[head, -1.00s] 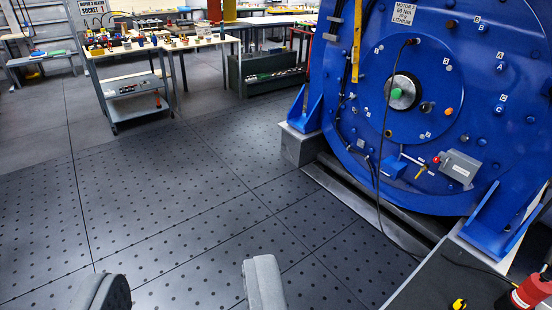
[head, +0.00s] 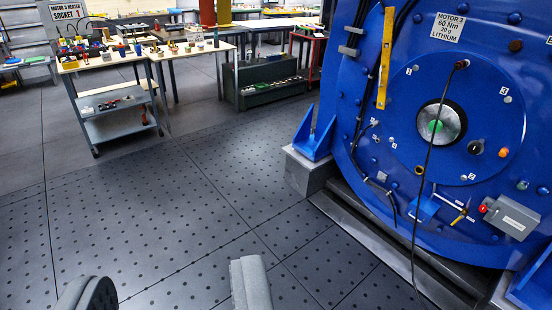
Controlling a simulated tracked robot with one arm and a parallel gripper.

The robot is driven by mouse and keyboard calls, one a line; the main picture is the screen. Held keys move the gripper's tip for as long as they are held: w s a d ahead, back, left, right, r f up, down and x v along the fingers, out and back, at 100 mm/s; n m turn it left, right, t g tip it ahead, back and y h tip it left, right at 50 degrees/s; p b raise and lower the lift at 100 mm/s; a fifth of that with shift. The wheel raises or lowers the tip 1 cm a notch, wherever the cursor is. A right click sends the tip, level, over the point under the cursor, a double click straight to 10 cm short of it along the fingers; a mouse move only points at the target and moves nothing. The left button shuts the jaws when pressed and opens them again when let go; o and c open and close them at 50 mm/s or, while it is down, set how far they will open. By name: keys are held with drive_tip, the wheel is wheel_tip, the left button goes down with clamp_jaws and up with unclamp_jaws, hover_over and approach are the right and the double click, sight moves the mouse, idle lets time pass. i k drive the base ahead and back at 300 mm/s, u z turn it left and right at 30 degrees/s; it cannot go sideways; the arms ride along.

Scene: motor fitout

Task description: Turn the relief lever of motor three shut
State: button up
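Motor three (head: 378,190) is a large round blue housing at the right of the head view. Its sign (head: 447,27) reads "MOTOR 3 60 Nm 20 g LITHIUM". Low on its face, a small brass-yellow lever-like fitting (head: 460,214) sits left of a grey box (head: 511,217) with a red knob. I cannot tell for sure that it is the relief lever, nor how it is set. My gripper (head: 165,292) shows at the bottom left, its two fingers wide apart with nothing between them. It is well left of the motor and apart from it.
A black cable (head: 428,165) hangs down the motor's face to the floor. A yellow level (head: 385,58) is on its upper left. A blue foot bracket (head: 315,135) rests on a grey plinth. A loaded cart (head: 118,130) and tables stand behind. The dotted floor (head: 190,225) ahead is clear.

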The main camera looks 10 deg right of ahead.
sight(461, 216)
drive_tip(key=u, duration=0.1)
drive_tip(key=i, duration=2.35)
drive_tip(key=z, duration=1.95)
drive_tip(key=i, duration=1.5)
drive_tip(key=z, duration=0.85)
